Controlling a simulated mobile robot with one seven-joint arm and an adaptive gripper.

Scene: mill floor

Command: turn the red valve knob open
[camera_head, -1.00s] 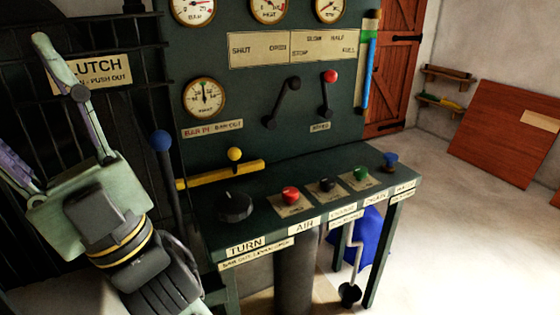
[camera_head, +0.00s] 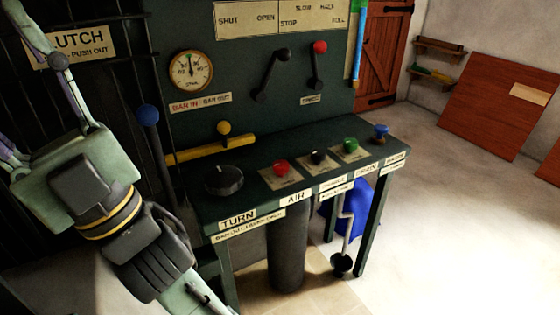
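The red knob (camera_head: 281,167) sits on a pale plate on the dark green bench top (camera_head: 300,147). It is left of a black knob (camera_head: 318,157) and a green knob (camera_head: 350,146). A label reading AIR (camera_head: 294,198) is on the bench's front edge below it. My arm crosses the left side and runs down to the bottom edge, left of the bench. My gripper is outside the picture. I cannot tell how far the red knob is turned.
A large black dial (camera_head: 224,179) and a yellow bar (camera_head: 210,150) are left of the red knob. A blue-topped lever (camera_head: 148,115) stands near my arm. A blue knob (camera_head: 381,131) is at the bench's right end. Open floor (camera_head: 440,230) lies to the right.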

